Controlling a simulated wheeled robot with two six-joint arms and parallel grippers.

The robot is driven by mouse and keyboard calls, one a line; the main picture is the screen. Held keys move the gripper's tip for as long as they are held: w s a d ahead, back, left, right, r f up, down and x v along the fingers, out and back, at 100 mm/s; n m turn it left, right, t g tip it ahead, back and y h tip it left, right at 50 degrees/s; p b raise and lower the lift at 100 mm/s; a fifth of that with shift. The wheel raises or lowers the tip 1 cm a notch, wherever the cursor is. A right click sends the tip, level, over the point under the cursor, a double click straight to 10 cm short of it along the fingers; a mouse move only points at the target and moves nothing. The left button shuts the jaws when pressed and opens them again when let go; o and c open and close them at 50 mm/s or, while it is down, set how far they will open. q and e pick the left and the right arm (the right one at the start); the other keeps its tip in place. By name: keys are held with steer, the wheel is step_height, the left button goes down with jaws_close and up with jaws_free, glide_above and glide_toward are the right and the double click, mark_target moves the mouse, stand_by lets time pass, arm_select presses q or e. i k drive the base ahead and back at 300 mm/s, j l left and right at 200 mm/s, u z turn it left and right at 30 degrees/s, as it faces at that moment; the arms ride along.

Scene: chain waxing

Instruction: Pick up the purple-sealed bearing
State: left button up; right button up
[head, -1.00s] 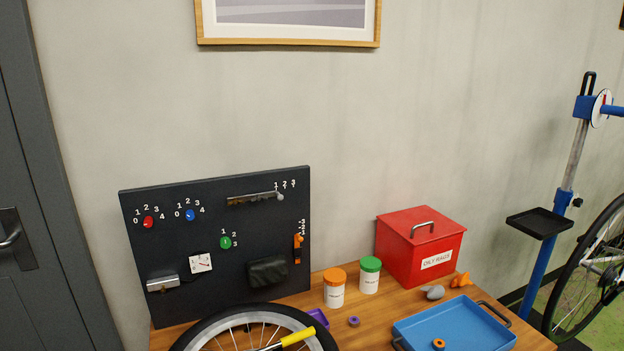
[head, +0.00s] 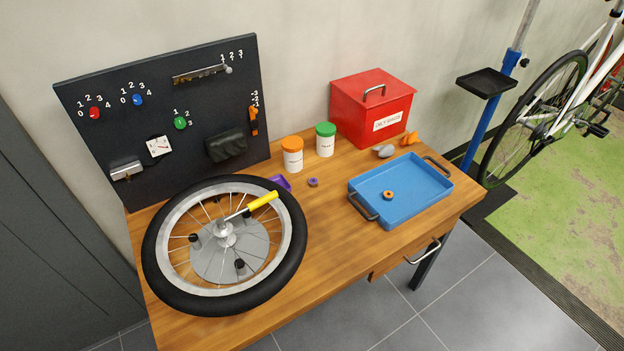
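The purple-sealed bearing (head: 313,182) is a small ring lying flat on the wooden workbench (head: 330,247), in front of two lidded jars. It sits just right of a small purple tray (head: 280,182), apart from it. An orange-sealed ring (head: 388,195) lies inside the blue tray (head: 415,207) to the right. Neither of my grippers shows in the head view.
A bicycle wheel (head: 293,252) with a yellow-handled tool (head: 262,200) across its hub fills the bench's left side. Orange-lidded (head: 292,160) and green-lidded (head: 325,145) jars stand behind the bearing, and a red box (head: 355,110) behind the tray. Bare wood lies between wheel and tray.

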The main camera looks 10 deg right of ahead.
mark_target(313, 182)
steer(key=i+l+u, duration=0.25)
steer(key=l, duration=0.6)
steer(key=l+u, duration=0.25)
steer(key=l, duration=0.55)
